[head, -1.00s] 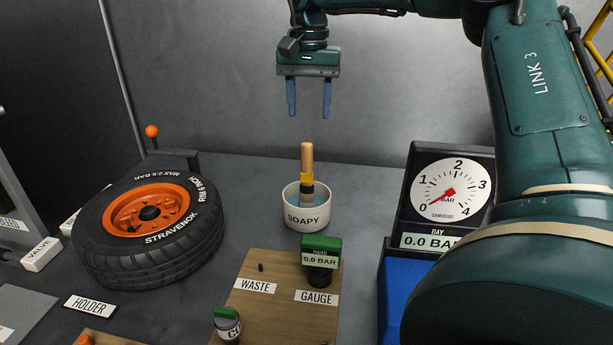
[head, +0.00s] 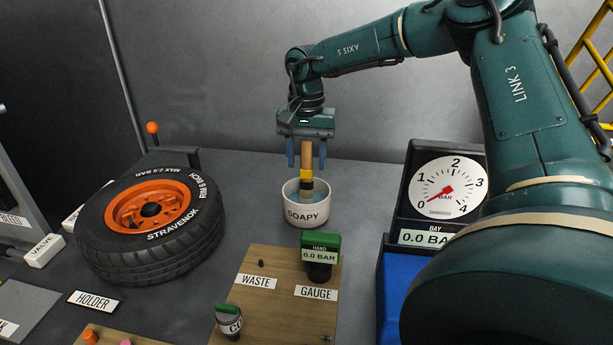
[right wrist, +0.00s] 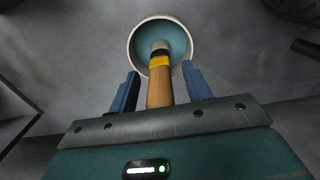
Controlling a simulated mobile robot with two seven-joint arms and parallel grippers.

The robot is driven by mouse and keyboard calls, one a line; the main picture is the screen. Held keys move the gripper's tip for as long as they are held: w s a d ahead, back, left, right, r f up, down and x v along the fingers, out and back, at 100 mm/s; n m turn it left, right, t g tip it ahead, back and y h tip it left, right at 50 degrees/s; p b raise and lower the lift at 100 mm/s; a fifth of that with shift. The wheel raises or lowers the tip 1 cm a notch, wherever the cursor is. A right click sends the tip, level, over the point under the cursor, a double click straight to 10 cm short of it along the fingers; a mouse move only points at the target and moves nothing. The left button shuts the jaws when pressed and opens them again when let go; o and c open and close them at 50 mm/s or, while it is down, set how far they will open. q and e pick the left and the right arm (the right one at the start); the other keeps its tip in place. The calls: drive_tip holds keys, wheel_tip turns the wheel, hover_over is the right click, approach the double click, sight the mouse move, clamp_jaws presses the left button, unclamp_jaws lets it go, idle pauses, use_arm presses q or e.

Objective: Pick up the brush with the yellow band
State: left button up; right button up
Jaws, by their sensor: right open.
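The brush with the yellow band (head: 306,175) stands upright in the white pot marked SOAPY (head: 304,214), with its wooden handle up and its lower end hidden inside the pot. My right gripper (head: 306,161) is open, pointing down, with its blue fingers on either side of the upper handle. In the right wrist view the brush (right wrist: 160,88) lies between the two open fingers (right wrist: 160,88), with a visible gap on each side. The yellow band sits beyond the fingertips, towards the pot (right wrist: 133,46). My left gripper is not in view.
A tyre with an orange rim (head: 150,222) lies left of the pot. A wooden board (head: 262,312) in front carries a green-topped hand gauge (head: 320,255). A bay gauge (head: 447,190) stands right. Bare grey bench surrounds the pot.

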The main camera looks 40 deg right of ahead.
drive_tip(key=shift+c, duration=0.3)
clamp_jaws()
drive_tip(key=shift+r, duration=0.15)
